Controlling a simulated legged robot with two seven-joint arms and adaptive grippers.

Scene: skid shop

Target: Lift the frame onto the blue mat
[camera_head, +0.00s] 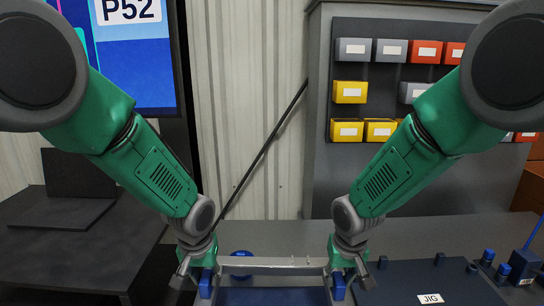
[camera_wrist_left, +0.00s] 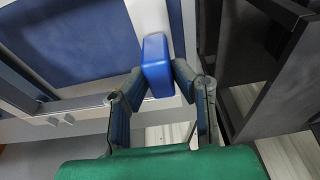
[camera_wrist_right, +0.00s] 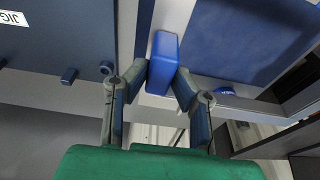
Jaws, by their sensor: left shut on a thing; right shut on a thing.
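The frame (camera_head: 275,262) is a pale grey metal rectangle, its far bar level between my two arms in the head view. My left gripper (camera_head: 197,279) is shut on its left blue handle (camera_wrist_left: 156,66). My right gripper (camera_head: 345,279) is shut on its right blue handle (camera_wrist_right: 162,62). A blue surface, apparently the blue mat (camera_head: 268,297), shows inside the frame's outline, also in the left wrist view (camera_wrist_left: 75,38) and right wrist view (camera_wrist_right: 235,38). The frame's near side is out of the head view. I cannot tell whether the frame touches the mat.
A round blue object (camera_head: 241,257) sits behind the far bar. A dark table (camera_head: 75,240) stands left. A bin rack (camera_head: 365,175) rises behind.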

